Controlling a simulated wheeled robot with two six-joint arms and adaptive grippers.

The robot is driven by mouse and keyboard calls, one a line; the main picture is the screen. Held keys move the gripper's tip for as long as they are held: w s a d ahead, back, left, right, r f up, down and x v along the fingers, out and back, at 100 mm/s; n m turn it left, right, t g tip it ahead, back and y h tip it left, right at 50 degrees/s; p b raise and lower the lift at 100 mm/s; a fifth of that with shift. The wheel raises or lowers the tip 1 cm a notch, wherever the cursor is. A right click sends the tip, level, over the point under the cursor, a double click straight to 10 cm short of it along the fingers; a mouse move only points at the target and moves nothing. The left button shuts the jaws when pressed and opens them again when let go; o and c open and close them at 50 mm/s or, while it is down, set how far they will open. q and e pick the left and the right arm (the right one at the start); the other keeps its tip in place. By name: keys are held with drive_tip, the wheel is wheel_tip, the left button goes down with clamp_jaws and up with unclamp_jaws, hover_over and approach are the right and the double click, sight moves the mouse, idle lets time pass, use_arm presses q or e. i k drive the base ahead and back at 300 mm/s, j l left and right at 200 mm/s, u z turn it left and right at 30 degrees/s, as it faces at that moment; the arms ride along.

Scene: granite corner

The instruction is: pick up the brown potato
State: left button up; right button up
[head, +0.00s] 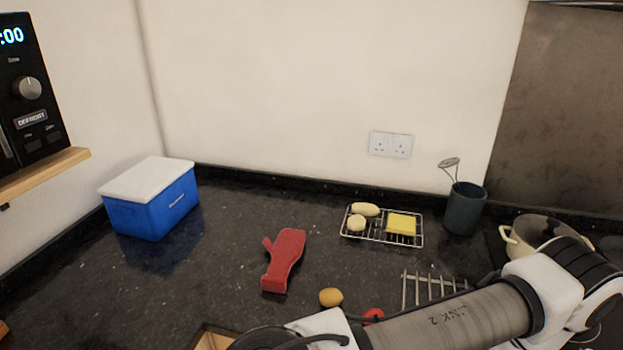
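A small rounded yellow-brown thing (331,297) lies on the dark counter, just above my arm link in the head view. It may be the brown potato, but I cannot tell for sure. Two paler yellowish lumps, a long one (366,209) and a rounder one (356,223), lie on a wire rack. A large white and grey link of my arm crosses the lower right and hides part of the counter. Neither of my grippers shows.
The wire rack (380,241) also holds a yellow sponge-like block (401,224). A red oven mitt (285,258), blue cooler box (150,215), dark utensil pot (465,209), cream cooking pot (520,240) and metal slatted rack (428,290) stand around. A red thing (373,315) is partly hidden by my arm.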

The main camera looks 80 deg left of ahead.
sight(330, 298)
drive_tip(key=l+u, duration=0.15)
drive_tip(key=u, duration=0.3)
drive_tip(key=l+u, duration=0.15)
drive_tip(key=u, duration=0.25)
drive_tip(key=l+u, duration=0.15)
drive_tip(key=u, duration=0.3)
drive_tip(key=l+u, duration=0.15)
drive_tip(key=u, duration=0.25)
drive_tip(key=l+u, duration=0.1)
drive_tip(key=u, duration=0.35)
drive_tip(key=k+l+u, duration=0.1)
drive_tip(key=u, duration=0.3)
